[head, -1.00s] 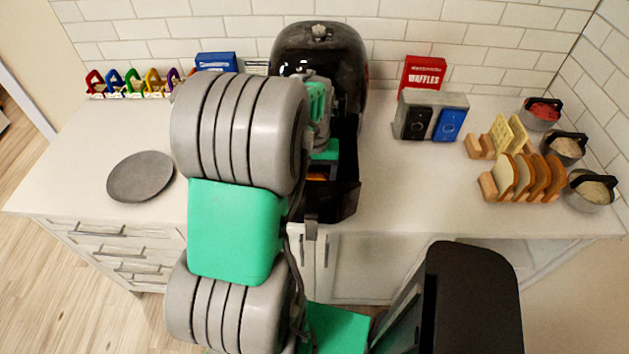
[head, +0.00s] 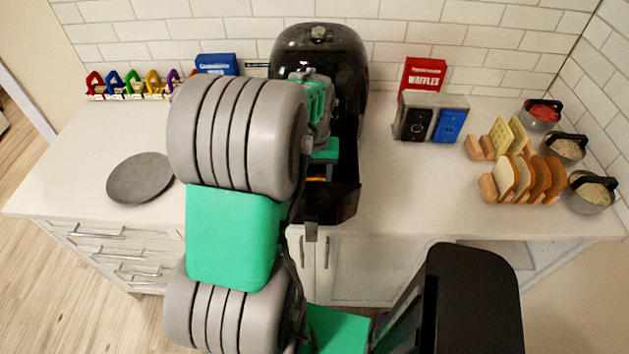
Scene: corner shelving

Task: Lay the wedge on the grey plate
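The grey plate (head: 140,178) is round and lies bare on the left part of the counter. A black air fryer (head: 322,60) stands at the back middle with its drawer (head: 338,203) pulled out toward me. My gripper (head: 325,152) reaches down over the open drawer, and my arm covers much of this area. Its fingertips are hidden, so I cannot tell whether it is open or shut. A small orange patch (head: 316,179) shows inside the drawer below my gripper. I cannot tell whether it is the wedge, and no wedge shows clearly elsewhere.
Coloured clips (head: 130,84) and a blue box (head: 216,64) stand at the back left. A red waffles box (head: 423,75) and a toaster (head: 431,116) stand right of the fryer. Counter around the plate is clear.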

